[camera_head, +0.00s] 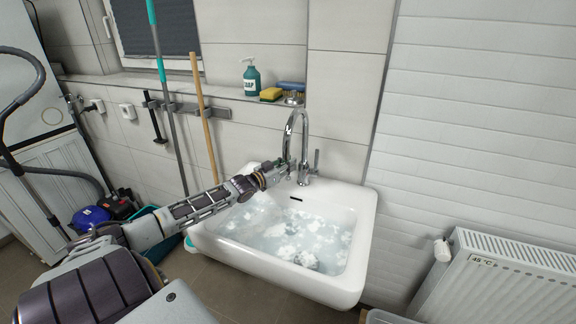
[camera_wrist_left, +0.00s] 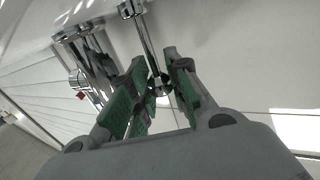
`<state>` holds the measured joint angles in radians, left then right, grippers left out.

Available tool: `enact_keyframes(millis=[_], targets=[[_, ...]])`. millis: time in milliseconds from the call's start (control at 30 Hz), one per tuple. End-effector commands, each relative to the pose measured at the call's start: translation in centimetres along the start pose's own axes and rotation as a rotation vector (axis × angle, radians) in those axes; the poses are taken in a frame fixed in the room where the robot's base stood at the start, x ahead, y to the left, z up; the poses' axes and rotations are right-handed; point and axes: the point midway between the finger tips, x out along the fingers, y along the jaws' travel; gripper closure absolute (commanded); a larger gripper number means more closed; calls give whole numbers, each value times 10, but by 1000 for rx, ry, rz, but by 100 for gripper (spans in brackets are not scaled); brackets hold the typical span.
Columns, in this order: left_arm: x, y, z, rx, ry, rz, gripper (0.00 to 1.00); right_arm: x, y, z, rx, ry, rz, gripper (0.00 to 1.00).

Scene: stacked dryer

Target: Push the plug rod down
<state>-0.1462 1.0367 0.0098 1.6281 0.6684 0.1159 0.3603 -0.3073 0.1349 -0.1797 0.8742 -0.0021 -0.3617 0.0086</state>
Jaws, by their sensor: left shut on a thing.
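The plug rod (camera_wrist_left: 146,42) is a thin chrome rod with a small knob at its end, seen in the left wrist view. My left gripper (camera_wrist_left: 157,76) has its green finger pads closed around the knob end. In the head view my left gripper (camera_head: 283,168) is at the back rim of the white sink (camera_head: 362,215), beside the base of the chrome faucet (camera_head: 304,130). The rod is hidden behind the gripper there. The faucet also shows in the left wrist view (camera_wrist_left: 92,62). My right gripper is out of view.
The sink holds foamy water (camera_head: 290,235). A soap bottle (camera_head: 251,77), a yellow sponge (camera_head: 271,94) and a brush (camera_head: 292,86) stand on the ledge above. A radiator (camera_head: 500,280) is at the lower right. Two long handles lean on the wall at left.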

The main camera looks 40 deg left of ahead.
Motion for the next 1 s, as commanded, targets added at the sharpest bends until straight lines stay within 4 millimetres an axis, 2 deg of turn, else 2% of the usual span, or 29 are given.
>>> enact_keyframes(millis=[133,400,667,700,800,867,1000], targets=[[0,0,4,-1,-1,0,100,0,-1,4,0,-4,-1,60],[0,0,31,0,-1,-1,100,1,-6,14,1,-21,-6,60],[0,0,34,-1,-4,0,100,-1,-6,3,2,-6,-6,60],[0,0,34,-1,-5,0,78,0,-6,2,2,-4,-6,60],[0,0,34,-1,-4,0,65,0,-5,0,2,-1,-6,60],[0,0,33,-1,-3,0,58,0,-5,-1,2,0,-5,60],[0,0,32,-1,-2,0,58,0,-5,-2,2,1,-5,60]])
